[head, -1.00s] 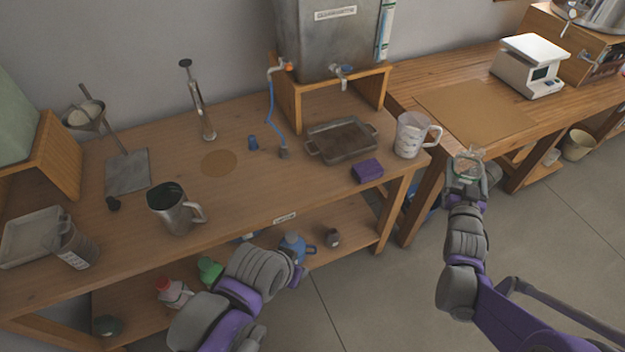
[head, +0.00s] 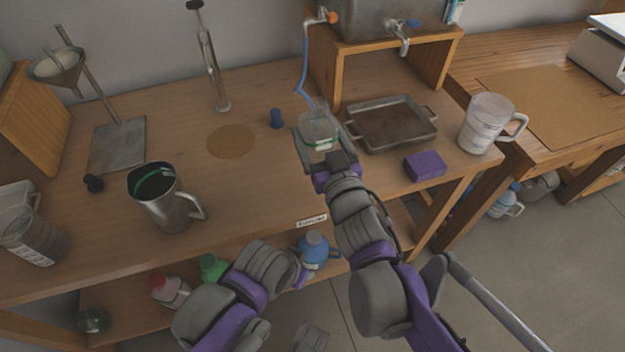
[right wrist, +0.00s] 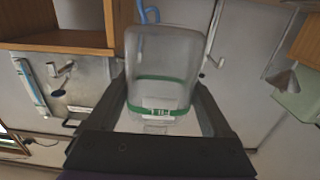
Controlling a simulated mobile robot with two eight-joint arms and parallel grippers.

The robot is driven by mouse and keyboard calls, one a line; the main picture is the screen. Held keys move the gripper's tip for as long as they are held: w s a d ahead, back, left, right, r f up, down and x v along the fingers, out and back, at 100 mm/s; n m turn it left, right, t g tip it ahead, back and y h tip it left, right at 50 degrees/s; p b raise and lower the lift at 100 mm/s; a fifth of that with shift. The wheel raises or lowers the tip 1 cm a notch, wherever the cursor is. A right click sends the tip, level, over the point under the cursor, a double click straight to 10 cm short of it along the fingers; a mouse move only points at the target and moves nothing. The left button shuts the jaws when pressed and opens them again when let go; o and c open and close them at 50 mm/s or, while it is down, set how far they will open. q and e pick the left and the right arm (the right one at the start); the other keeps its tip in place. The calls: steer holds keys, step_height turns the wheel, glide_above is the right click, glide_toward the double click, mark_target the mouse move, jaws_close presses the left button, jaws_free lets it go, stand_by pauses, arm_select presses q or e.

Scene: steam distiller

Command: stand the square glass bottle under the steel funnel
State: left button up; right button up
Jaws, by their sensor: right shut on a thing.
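The square glass bottle (head: 318,130), clear with a green band and a label, is between the fingers of my right gripper (head: 320,148). The gripper is shut on it and holds it over the middle of the bench. In the right wrist view the bottle (right wrist: 165,75) fills the space between the fingers (right wrist: 165,120). The steel funnel (head: 60,66) hangs on a stand at the back left of the bench, well left of the bottle. It also shows at the right of the right wrist view (right wrist: 282,80). My left arm is low in front of the bench; its fingers are not clearly visible.
The stand's grey base plate (head: 118,146) lies below the funnel. A steel jug (head: 165,198), a cork mat (head: 231,141), a tall lever device (head: 212,60) and a small blue cap (head: 277,118) stand between. A metal tray (head: 392,128) and purple sponge (head: 425,166) lie right.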

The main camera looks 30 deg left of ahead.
steer(key=shift+s+a, duration=0.3)
steer(key=shift+r, duration=0.1)
step_height(320, 180, down, 10)
steer(key=b, duration=0.3)
steer(key=shift+r, duration=0.1)
